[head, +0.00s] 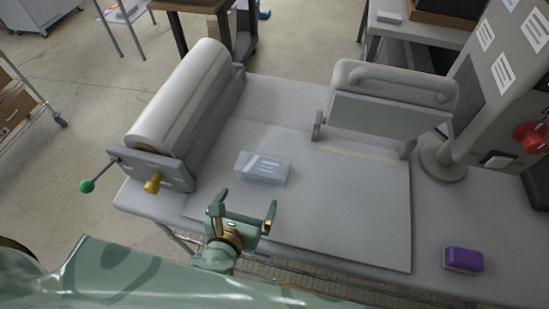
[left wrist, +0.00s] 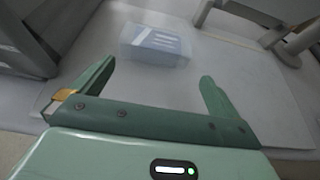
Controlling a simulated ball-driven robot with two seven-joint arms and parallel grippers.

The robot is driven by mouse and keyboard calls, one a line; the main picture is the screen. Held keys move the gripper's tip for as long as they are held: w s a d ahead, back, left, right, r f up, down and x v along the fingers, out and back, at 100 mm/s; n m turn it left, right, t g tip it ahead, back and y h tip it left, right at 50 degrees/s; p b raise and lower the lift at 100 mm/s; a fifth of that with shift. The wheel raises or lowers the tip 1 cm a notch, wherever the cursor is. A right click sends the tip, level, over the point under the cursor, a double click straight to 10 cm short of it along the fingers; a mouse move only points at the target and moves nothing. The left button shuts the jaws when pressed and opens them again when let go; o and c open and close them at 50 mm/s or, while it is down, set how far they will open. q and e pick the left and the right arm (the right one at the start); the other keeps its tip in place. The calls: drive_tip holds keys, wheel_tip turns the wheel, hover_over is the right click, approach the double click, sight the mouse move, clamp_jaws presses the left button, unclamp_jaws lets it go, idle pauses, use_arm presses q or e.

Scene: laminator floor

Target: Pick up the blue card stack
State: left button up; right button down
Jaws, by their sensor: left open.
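The blue card stack (head: 263,168) is a small pale-blue block with white marks on top. It lies on the light grey board (head: 345,225) on the table, right of the large roller. My left gripper (head: 243,200) is open and empty, just in front of the stack and apart from it. In the left wrist view the stack (left wrist: 155,45) shows beyond the open fingers of my left gripper (left wrist: 158,82), nearer the left finger's side. My right gripper is not in view.
The roller (head: 185,95) with a green-knobbed crank (head: 88,186) stands at the left. A grey hinged press (head: 390,100) stands at the back right. A purple block (head: 463,260) lies at the front right. The board's middle is clear.

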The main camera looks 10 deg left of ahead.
use_arm(q)
drive_tip(key=b, duration=0.4)
approach(261, 170)
drive_tip(key=x, duration=0.3)
drive_tip(key=shift+f, duration=0.25)
drive_tip(key=b+x, duration=0.1)
drive_tip(key=x, duration=0.2)
drive_tip(key=shift+d+r, duration=0.1)
drive_tip(key=shift+d, duration=0.05)
drive_tip(key=shift+w+b, duration=0.5)
drive_tip(key=shift+b, duration=0.15)
drive_tip(key=b+x, duration=0.3)
drive_tip(key=x, duration=0.1)
drive_tip(key=shift+w+f+b, duration=0.15)
drive_tip(key=shift+f+b, duration=0.1)
drive_tip(key=shift+b, duration=0.15)
drive_tip(key=shift+w, duration=0.15)
drive_tip(key=shift+r, duration=0.15)
drive_tip(key=shift+c, duration=0.3)
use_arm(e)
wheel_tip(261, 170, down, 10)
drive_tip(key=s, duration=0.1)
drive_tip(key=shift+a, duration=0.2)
use_arm(q)
drive_tip(key=c, duration=0.8)
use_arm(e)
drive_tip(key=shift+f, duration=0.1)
